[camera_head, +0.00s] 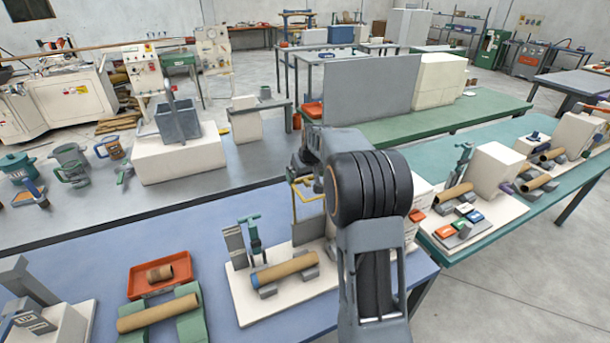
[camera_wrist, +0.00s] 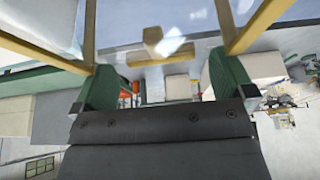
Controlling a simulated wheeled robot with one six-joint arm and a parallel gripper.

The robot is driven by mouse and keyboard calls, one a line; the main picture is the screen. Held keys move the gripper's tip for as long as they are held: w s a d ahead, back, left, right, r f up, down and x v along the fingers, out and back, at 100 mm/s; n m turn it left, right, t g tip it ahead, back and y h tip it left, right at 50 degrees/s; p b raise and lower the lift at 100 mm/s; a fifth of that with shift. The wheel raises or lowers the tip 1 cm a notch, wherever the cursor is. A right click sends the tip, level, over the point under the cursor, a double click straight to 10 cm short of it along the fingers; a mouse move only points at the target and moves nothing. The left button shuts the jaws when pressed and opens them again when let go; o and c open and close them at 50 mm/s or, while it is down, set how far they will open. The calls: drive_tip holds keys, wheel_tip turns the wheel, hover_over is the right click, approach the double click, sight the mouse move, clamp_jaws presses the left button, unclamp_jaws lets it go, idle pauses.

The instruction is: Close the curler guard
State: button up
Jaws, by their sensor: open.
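The curler guard is a clear panel in a yellow frame (camera_head: 295,207). It stands up at the back of a pale base plate in the head view, partly hidden by my arm. In the wrist view the frame's yellow side bars (camera_wrist: 256,24) rise at left and right, with a tan T-shaped handle (camera_wrist: 153,46) between them. My gripper (camera_wrist: 163,66) is open. Its two green fingers are wide apart, and the handle appears between and just beyond their tips. I cannot tell whether they touch it. In the head view my arm hides the fingers.
The pale base plate (camera_head: 243,308) bears a brown tube (camera_head: 285,269) on grey cradles and a green clamp (camera_head: 254,243). An orange tray (camera_head: 140,289) lies to the left. A white block (camera_head: 494,172) stands on the right-hand bench.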

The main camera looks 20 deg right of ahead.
drive_tip(key=shift+w+f, duration=0.25)
drive_tip(key=shift+f, duration=0.4)
drive_tip(key=c, duration=1.3)
